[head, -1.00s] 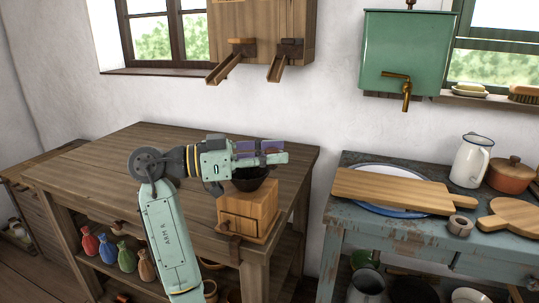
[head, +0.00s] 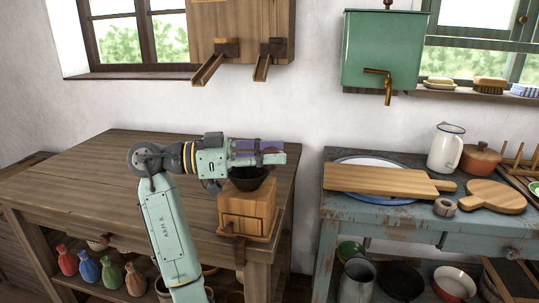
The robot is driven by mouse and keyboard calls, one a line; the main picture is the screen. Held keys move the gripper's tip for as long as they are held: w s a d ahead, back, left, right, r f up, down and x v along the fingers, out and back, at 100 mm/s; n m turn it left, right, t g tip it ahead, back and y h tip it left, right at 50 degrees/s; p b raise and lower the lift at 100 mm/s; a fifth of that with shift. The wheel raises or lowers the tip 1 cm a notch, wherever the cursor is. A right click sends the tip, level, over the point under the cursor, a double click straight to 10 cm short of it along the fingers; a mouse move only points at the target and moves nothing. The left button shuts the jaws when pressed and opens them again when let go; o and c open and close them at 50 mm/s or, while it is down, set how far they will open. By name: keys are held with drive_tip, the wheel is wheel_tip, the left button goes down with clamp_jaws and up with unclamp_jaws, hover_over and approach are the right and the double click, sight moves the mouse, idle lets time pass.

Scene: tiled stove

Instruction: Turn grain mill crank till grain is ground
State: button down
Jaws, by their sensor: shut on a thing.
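The grain mill (head: 247,207) is a wooden box with a dark bowl-shaped hopper (head: 249,182) on top. It stands at the right front corner of the brown wooden table, with a dark clamp-like piece at its lower front. My gripper (head: 272,152) is right above the hopper, reaching in from the left. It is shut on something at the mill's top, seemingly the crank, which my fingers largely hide. I cannot see into the hopper, so the grain does not show.
The brown table (head: 100,165) is bare to the left of the mill. Across a gap on the right, a blue worn table (head: 360,212) bears a cutting board (head: 375,180), a white jug (head: 445,147) and an orange pot (head: 479,160). Wooden chutes (head: 262,67) hang on the wall above.

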idle(0.4)
drive_tip(key=c, duration=1.3)
unclamp_jaws()
drive_tip(key=shift+c, duration=0.2)
drive_tip(key=s+a, duration=0.1)
drive_tip(key=a, duration=1.1)
drive_tip(key=shift+s, duration=0.1)
